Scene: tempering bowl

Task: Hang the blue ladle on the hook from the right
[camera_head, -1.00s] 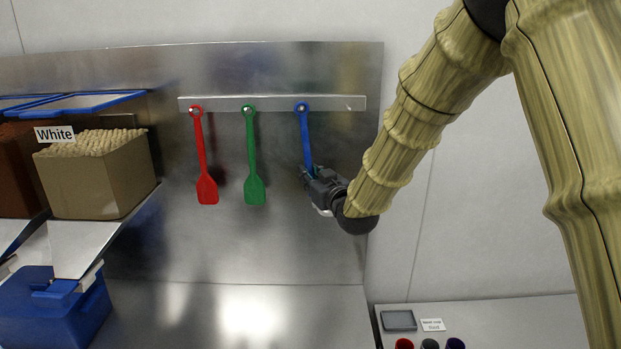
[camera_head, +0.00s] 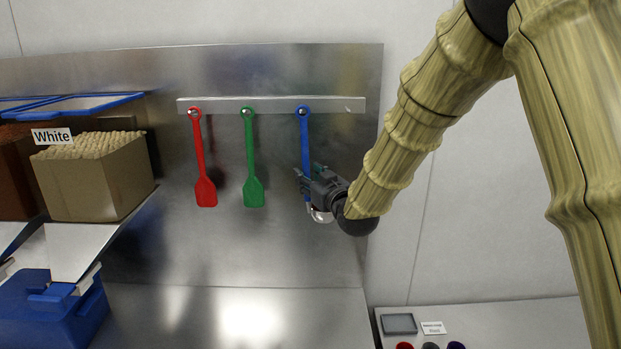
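The blue ladle (camera_head: 304,142) hangs by the ring at its top on the third hook from the left of the wall rail. My gripper (camera_head: 308,174) is at the lower handle, coming from the right. Its fingers look spread, with the handle between or just behind them; whether they touch it cannot be told. The metal rail (camera_head: 225,104) also has a bare hook (camera_head: 347,108) at its right end.
A red spatula (camera_head: 200,160) and a green spatula (camera_head: 250,160) hang left of the ladle. Bins, one labelled White (camera_head: 95,180), and a blue box (camera_head: 45,310) stand at the left. A counter (camera_head: 500,322) with small coloured items is at the lower right.

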